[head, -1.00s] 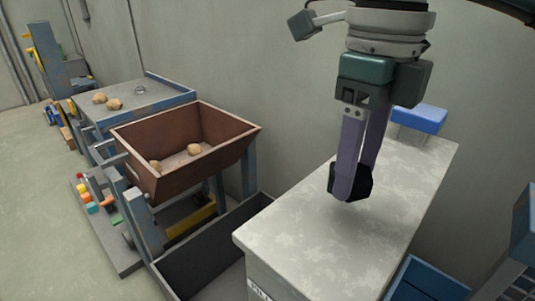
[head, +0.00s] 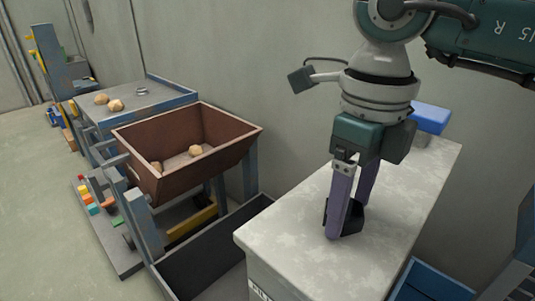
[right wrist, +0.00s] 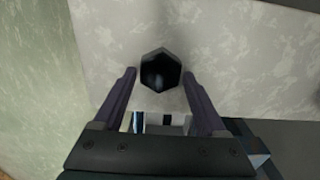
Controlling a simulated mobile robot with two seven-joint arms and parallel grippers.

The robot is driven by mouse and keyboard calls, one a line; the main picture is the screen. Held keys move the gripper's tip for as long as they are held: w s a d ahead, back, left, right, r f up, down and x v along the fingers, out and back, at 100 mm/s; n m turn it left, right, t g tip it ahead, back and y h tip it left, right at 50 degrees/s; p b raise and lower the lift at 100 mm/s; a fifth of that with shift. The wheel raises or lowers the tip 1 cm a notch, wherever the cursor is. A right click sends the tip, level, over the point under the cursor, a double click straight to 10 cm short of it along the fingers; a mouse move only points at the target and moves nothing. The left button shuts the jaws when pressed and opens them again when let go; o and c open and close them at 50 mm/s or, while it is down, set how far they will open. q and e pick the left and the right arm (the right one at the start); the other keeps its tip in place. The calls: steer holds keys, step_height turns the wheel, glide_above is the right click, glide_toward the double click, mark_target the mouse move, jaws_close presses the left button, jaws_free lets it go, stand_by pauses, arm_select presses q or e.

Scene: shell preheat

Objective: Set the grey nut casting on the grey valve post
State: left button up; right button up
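A dark, almost black hexagonal piece, which I take for the nut casting (head: 352,216), is between the fingertips of my right gripper (head: 349,214). In the right wrist view the nut casting (right wrist: 160,71) shows face-on between the two purple fingers (right wrist: 160,74), with a pale surface behind it. The fingers are close along both sides of it. The gripper points down over the pale bench top (head: 290,235). I cannot tell whether the piece touches the bench top. I see no valve post; it may be hidden behind the gripper or piece. My left gripper is out of view.
A blue box (head: 431,117) stands at the bench's far end. A brown hopper (head: 150,180) with potato-like lumps stands to the left, before a grey-blue table (head: 150,98). A blue bin (head: 430,282) is at lower right. The bench's near left part is clear.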

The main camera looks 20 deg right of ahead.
mark_target(349, 209)
steer(key=shift+o, duration=1)
steer(key=shift+r, duration=0.2)
step_height(349, 209, up, 12)
steer(key=p, duration=0.1)
